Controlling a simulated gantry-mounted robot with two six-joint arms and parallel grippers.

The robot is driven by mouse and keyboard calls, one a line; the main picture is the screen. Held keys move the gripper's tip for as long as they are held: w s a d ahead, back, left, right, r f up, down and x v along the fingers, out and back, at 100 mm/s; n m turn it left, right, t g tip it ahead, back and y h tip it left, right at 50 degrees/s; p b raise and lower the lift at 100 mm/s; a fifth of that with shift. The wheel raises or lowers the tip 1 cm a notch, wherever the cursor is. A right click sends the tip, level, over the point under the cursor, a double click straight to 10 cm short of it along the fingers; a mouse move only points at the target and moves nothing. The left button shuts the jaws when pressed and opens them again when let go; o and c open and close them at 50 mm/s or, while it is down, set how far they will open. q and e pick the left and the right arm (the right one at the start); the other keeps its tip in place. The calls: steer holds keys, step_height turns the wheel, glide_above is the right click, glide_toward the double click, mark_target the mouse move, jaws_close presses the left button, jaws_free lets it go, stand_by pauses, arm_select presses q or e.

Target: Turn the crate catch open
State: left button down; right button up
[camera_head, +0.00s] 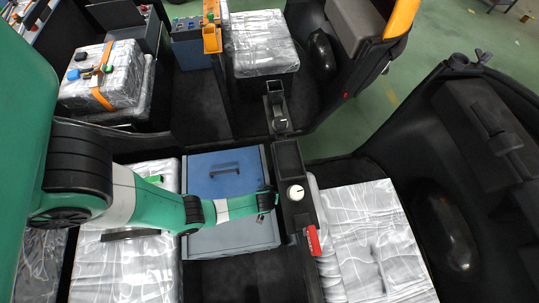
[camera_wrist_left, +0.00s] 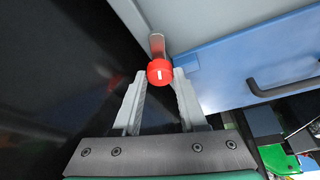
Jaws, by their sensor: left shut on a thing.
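The blue crate (camera_head: 215,172) sits in the middle of the head view, with a dark handle on its lid and a grey front. In the left wrist view its blue lid (camera_wrist_left: 225,65) and the handle (camera_wrist_left: 283,88) are at right. The catch (camera_wrist_left: 160,72) has a red round end with a white mark, and a brownish bar runs behind it. My left gripper (camera_head: 268,202) is at the crate's right edge. In the wrist view its fingertips (camera_wrist_left: 160,78) are closed on both sides of the red end. The catch is hidden in the head view. My right gripper is not in view.
A dark console with a white dial (camera_head: 296,192) and a red lever (camera_head: 313,240) stands just right of the crate. Wrapped bales (camera_head: 370,215) lie further right, and another (camera_head: 130,265) lies left of the crate. A dark wall (camera_wrist_left: 60,60) fills the wrist view's left.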

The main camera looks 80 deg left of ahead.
arm_select(q)
steer(key=c, duration=0.7)
jaws_free()
steer(key=shift+o, duration=1.3)
steer(key=shift+s, duration=0.15)
steer(key=shift+d+r+p, duration=0.1)
steer(key=shift+r+p, duration=0.45)
steer(key=shift+r, duration=0.05)
steer(key=p+v, duration=0.6)
steer(key=v, duration=0.1)
steer(key=shift+p, duration=0.35)
